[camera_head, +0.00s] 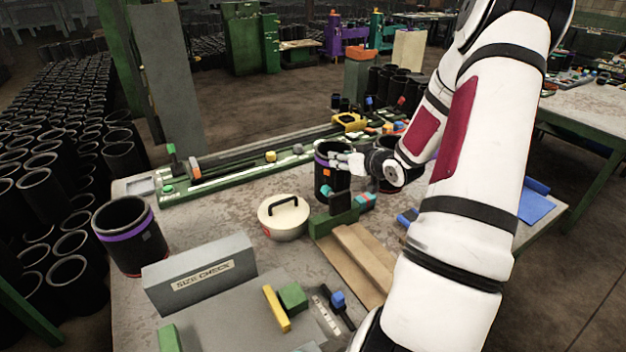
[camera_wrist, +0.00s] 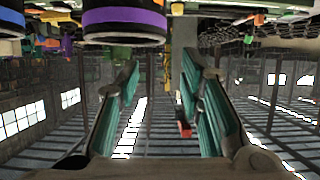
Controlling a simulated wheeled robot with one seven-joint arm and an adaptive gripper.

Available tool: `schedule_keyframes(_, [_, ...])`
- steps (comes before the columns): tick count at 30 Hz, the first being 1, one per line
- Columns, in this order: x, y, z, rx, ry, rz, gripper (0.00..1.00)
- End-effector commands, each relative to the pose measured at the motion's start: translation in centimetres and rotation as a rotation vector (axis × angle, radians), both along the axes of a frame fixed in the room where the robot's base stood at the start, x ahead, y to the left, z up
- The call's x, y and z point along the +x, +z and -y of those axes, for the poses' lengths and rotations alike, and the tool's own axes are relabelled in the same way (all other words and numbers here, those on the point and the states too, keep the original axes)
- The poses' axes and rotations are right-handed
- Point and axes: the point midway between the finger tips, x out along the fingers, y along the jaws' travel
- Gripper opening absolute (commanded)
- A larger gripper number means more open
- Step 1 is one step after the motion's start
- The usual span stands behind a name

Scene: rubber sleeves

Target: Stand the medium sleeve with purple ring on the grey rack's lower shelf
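A black sleeve with a purple ring (camera_head: 324,184) stands upright on the table at the middle; it looks smaller than the purple-ringed sleeve (camera_head: 130,238) at the left. My gripper (camera_head: 342,161) is level with the upper part of the middle sleeve, close on its right side. In the wrist view, the fingers (camera_wrist: 163,70) are spread with nothing between them. A purple-ringed sleeve (camera_wrist: 124,22) shows beyond them, off to the left. I cannot tell whether a finger touches it. I cannot clearly make out the grey rack; a tall grey panel (camera_head: 163,75) stands behind the table.
A cream lidded pot (camera_head: 284,219) and a grey SIZE CHECK block (camera_head: 199,274) stand nearby. A green and wooden fixture (camera_head: 336,220) lies before the middle sleeve. Another black sleeve (camera_head: 395,177) is partly hidden behind my gripper. Green rails (camera_head: 230,180) line the back edge.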

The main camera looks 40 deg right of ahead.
Motion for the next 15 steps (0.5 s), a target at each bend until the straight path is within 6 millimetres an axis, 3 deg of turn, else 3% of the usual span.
schedule_keyframes(4, [0.8,-0.6,0.4,0.006,0.0,0.016,0.34])
schedule_keyframes(15, [6.4,-3.0,1.7,0.006,0.001,0.015,0.34])
